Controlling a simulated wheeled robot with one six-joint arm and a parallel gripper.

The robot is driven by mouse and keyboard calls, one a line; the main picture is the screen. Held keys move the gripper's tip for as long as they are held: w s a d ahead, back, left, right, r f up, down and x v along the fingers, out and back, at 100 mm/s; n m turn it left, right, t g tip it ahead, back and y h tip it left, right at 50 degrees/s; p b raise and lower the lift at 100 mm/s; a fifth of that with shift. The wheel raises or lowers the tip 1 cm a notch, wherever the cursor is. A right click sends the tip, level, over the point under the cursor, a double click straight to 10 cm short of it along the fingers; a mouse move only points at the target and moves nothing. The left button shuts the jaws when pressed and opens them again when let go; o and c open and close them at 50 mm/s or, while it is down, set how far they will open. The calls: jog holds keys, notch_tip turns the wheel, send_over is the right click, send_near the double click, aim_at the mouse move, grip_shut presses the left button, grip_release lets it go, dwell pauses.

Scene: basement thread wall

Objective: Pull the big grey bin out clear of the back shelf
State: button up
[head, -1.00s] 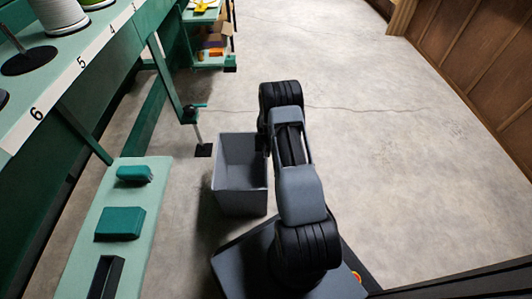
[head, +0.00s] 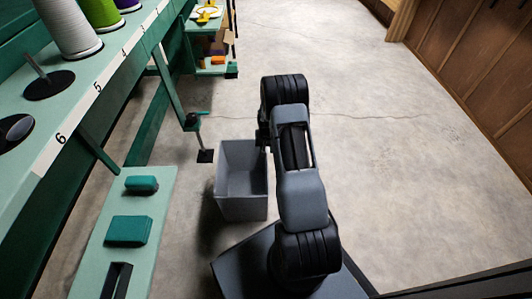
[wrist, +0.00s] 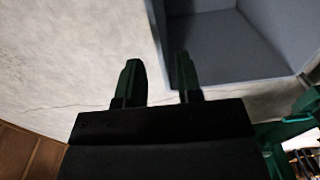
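The big grey bin (head: 243,207) stands upright on the floor just left of my arm in the head view. It is open at the top and looks empty inside. My gripper is mostly hidden behind my arm in the head view, near the bin's far right corner. In the wrist view, my gripper (wrist: 159,72) has its two dark fingers apart, by the rim of the grey bin (wrist: 235,40). The rim appears to line up with the gap between the fingers; I cannot tell whether they touch it. The back shelf (head: 214,70) stands farther off, apart from the bin.
A numbered green shelf (head: 98,87) with thread spools (head: 68,28) runs along the left. A low green bench (head: 150,205) holds several small items. A post with a black foot (head: 205,156) stands close left of the bin. The floor (head: 370,150) at right is clear.

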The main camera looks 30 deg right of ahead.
jog(key=shift+r+p, duration=0.7)
jog(key=shift+r, duration=1.95)
jog(key=shift+r, duration=0.1)
jog(key=s+a+r+n+p, duration=0.1)
jog(key=s+a+r+p, duration=0.15)
jog(key=r+p, duration=0.65)
jog(key=s+a+r+n+t+p, duration=0.15)
jog(key=a+r, duration=0.25)
jog(key=r, duration=1.1)
jog(key=s+a+r+p, duration=0.1)
jog(key=a+r+p, duration=0.2)
jog(key=r+p, duration=0.55)
jog(key=s+a+r+n+p, duration=0.1)
jog(key=s+a+r+p, duration=0.2)
jog(key=r, duration=0.6)
jog(key=s+a+r+n+t+p, duration=0.1)
jog(key=s+a+r+p, duration=0.2)
jog(key=s+r+p, duration=0.3)
jog(key=s+a+r+n+t+p, duration=0.1)
jog(key=s+a+r+p, duration=0.2)
jog(key=r, duration=1)
jog(key=s+p, duration=0.2)
jog(key=s, duration=0.2)
jog(key=shift+r, duration=0.25)
jog(key=shift+a+n, duration=0.15)
jog(key=shift+n, duration=0.1)
